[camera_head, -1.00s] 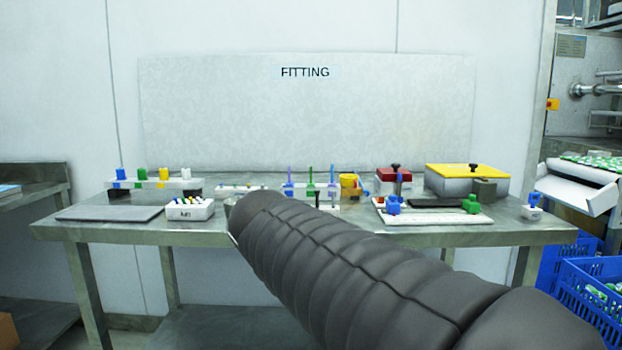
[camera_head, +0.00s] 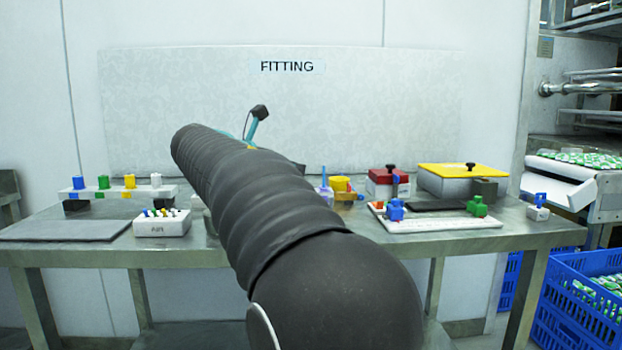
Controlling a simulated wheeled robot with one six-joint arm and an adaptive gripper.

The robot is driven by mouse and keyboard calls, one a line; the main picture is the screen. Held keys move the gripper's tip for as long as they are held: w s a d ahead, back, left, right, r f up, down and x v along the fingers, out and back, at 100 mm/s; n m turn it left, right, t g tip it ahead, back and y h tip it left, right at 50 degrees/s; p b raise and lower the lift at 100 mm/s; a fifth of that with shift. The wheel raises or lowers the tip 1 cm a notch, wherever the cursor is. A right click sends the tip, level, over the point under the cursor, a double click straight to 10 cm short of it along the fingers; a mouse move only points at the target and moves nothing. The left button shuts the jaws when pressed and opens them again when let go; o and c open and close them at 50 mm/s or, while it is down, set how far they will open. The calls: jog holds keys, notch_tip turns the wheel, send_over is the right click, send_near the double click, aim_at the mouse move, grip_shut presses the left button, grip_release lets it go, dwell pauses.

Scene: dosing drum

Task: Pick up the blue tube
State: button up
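My arm in its dark ribbed sleeve crosses the middle of the view and covers much of the bench. A teal part with a black end (camera_head: 257,117) shows above the sleeve and looks like part of my gripper; its fingers cannot be made out. A thin upright bluish piece (camera_head: 325,178) stands just right of the sleeve; I cannot tell whether it is the blue tube. The other upright tubes are hidden behind my arm. A short blue piece (camera_head: 78,183) sits on the white rack at the left.
The steel bench (camera_head: 90,257) holds a grey plate (camera_head: 55,228), a white block with coloured pegs (camera_head: 162,224), a yellow cup (camera_head: 340,184), a red-lidded box (camera_head: 388,180), a yellow-lidded box (camera_head: 460,180) and a white tray (camera_head: 440,223). Blue crates (camera_head: 560,330) stand at the right.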

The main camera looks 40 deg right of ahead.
send_near(324, 173)
jog(key=x, duration=0.5)
jog(key=shift+a+f, duration=0.1)
jog(key=shift+f, duration=0.15)
jog(key=shift+r+x, duration=0.15)
jog(key=shift+x, duration=1.2)
jog(key=shift+r+x, duration=0.15)
jog(key=shift+x, duration=1.2)
jog(key=shift+w, duration=0.15)
grip_shut()
